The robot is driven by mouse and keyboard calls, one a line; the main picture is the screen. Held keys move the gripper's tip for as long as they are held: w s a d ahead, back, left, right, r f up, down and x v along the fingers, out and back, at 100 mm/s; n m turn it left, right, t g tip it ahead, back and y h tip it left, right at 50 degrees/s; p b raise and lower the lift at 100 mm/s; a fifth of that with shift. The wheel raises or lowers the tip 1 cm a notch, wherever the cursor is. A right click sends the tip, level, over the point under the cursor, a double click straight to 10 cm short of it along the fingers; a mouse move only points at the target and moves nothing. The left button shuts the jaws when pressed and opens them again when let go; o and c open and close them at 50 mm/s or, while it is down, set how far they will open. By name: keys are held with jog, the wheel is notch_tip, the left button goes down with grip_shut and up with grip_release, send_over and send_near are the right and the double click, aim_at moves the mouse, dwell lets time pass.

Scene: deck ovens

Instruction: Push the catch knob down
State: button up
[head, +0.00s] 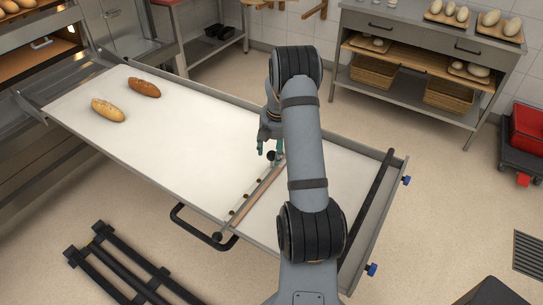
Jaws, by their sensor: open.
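A white loader board (170,140) slopes across the view, with a wooden-faced crossbar (256,194) lying over it. A small dark round knob (271,156) shows near the bar's far end, and I take it for the catch knob. My gripper (269,153) is open, with its greenish fingers pointing down around or just behind this knob. I cannot tell whether they touch it. My arm hides part of the board to the right of the bar.
Two loaves (107,110) (144,87) lie on the board's left part. A black handle (190,224) sticks out at its front edge, and a black bar (372,205) crosses its right end. A dark rack (110,265) is below at the left front.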

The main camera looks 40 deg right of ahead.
jog(key=shift+w+d+f, duration=0.1)
jog(key=shift+w+f, duration=0.05)
jog(key=shift+f, duration=0.6)
jog(key=shift+w+f, duration=0.1)
jog(key=shift+f, duration=0.65)
jog(key=shift+c, duration=0.7)
grip_shut()
